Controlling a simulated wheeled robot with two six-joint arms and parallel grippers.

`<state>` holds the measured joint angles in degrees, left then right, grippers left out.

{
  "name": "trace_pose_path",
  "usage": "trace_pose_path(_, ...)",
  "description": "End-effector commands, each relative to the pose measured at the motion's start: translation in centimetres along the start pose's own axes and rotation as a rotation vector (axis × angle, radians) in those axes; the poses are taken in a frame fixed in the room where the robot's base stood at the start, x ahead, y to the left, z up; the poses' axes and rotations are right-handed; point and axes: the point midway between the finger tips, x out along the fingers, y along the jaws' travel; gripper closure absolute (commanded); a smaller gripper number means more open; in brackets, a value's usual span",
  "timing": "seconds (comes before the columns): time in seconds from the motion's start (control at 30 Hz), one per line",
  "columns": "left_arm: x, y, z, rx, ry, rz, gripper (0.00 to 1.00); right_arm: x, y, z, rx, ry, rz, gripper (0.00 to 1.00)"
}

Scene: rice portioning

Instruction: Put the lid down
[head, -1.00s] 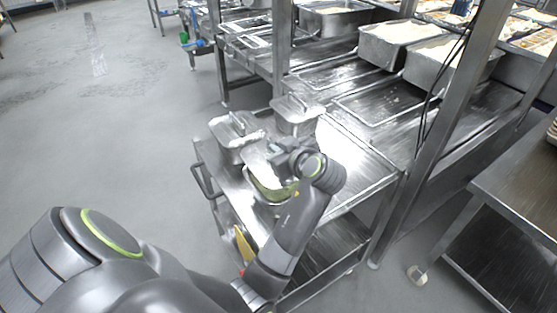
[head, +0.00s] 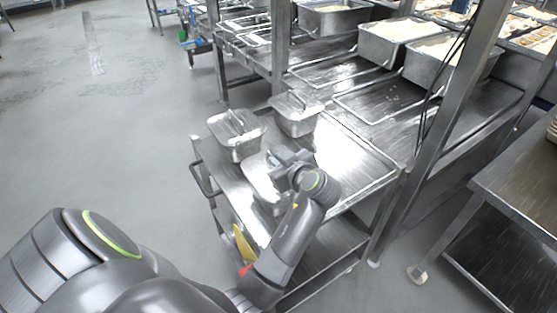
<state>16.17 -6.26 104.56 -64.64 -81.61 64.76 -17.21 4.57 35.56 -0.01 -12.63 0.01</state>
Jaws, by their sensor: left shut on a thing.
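The metal lid (head: 258,179) is over the near part of the steel cart top, at the spot of the front container. My left gripper (head: 278,160) is shut on the lid at its upper side, and my wrist hides the lid's right part. The front container is mostly hidden beneath the lid and my arm. I cannot tell whether the lid rests fully on its rim. My right gripper is not in view.
Two lidded metal containers stand on the cart (head: 355,190), one at the left (head: 238,150) and one at the back (head: 296,122). The cart top right of my wrist is clear. A steel post (head: 440,120) and a counter with deep pans (head: 392,50) stand behind.

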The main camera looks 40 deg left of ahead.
Motion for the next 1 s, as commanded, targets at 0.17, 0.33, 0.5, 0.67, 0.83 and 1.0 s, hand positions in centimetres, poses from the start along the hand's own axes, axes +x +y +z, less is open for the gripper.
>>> trace_pose_path(0.17,0.0,0.0,0.1,0.000,0.000,0.000,0.84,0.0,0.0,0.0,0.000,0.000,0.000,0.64)
trace_pose_path(0.33,0.0,0.0,0.1,0.000,0.000,0.000,0.70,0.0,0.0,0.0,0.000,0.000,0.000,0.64)
trace_pose_path(0.5,0.0,0.0,0.0,0.000,0.000,0.000,0.70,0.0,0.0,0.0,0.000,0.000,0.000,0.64)
trace_pose_path(0.67,-0.1,0.0,-0.2,0.000,0.000,0.000,0.70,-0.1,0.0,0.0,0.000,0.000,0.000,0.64)
trace_pose_path(0.83,-0.4,0.2,-0.9,0.000,0.000,0.000,0.70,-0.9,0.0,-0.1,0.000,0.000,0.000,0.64)
trace_pose_path(1.0,-0.6,0.5,-1.6,0.002,-0.001,0.004,0.70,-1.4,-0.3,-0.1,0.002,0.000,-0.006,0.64)
